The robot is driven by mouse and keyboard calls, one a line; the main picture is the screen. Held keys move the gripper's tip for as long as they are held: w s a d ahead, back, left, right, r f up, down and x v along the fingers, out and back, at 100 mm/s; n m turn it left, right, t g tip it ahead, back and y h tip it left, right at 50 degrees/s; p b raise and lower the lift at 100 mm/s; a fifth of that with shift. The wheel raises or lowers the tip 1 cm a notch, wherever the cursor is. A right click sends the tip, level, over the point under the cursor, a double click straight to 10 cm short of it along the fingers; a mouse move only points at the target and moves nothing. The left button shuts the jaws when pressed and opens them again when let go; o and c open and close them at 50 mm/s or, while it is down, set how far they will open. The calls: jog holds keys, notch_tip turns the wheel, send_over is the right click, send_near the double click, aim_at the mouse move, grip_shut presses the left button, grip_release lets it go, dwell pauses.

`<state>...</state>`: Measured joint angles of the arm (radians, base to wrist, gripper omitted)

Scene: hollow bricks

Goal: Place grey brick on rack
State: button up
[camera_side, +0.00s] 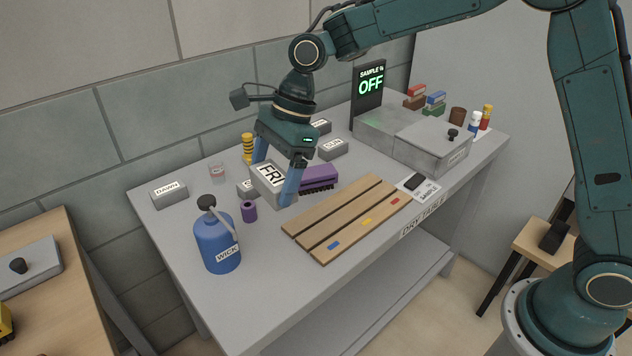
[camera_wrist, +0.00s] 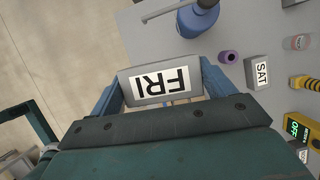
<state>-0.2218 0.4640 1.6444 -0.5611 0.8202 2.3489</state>
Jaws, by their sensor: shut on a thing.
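My gripper (camera_side: 276,185) is shut on a grey brick (camera_side: 268,181) with a white label reading FRI. The brick also shows between the blue fingers in the wrist view (camera_wrist: 163,82). It is held above the table, left of the rack in the side view; its exact height is hard to tell. The wooden slatted rack (camera_side: 345,218) lies on the table, with blue, yellow and red marks on its slats. Its bare slats carry no brick. Other grey bricks stand on the table: one labelled DAWN (camera_side: 169,193), one labelled SAT (camera_wrist: 259,72), and two farther back (camera_side: 333,149).
A blue WICK bottle (camera_side: 217,243) and a small purple cylinder (camera_side: 249,211) stand near the held brick. A purple brush (camera_side: 318,177) lies just behind the rack. A grey lidded box (camera_side: 432,143) and an OFF display (camera_side: 369,86) stand at the back right.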

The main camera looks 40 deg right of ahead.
jog(key=w+d, duration=0.2)
jog(key=d, duration=0.7)
jog(key=r+n, duration=0.1)
jog(key=r, duration=0.1)
send_over(341, 217)
jog(key=d, duration=0.2)
jog(key=shift+a+f, duration=0.1)
jog(key=shift+a, duration=0.1)
jog(key=shift+f, duration=0.15)
notch_tip(341, 217, down, 20)
jog(key=shift+r, duration=0.1)
dwell(0.4)
jog(key=o, duration=1.1)
